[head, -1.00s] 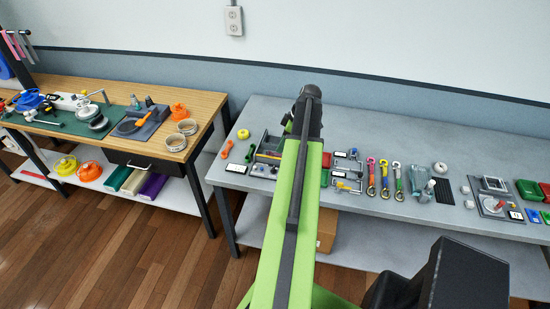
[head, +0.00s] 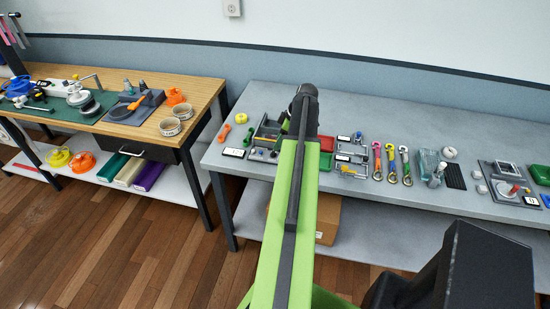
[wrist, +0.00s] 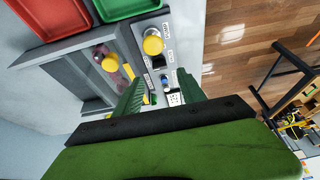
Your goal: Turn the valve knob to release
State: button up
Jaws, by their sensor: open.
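I cannot tell for sure which one is the valve knob. Nothing is seen held. In the head view my arm hides the gripper and much of the panel (head: 264,153).
Red (wrist: 54,17) and green (wrist: 125,8) trays adjoin the panel. On the grey bench (head: 300,95), hooked straps (head: 391,165) and a grey device (head: 507,180) lie to the right. A wooden workbench (head: 200,90) with tools stands left. Wooden floor is clear in front.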

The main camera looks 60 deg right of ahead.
aim_at(273, 151)
jog(key=b+x, duration=0.4)
jog(key=x, duration=0.1)
jog(key=shift+f, duration=0.4)
jog(key=shift+w+r, duration=0.1)
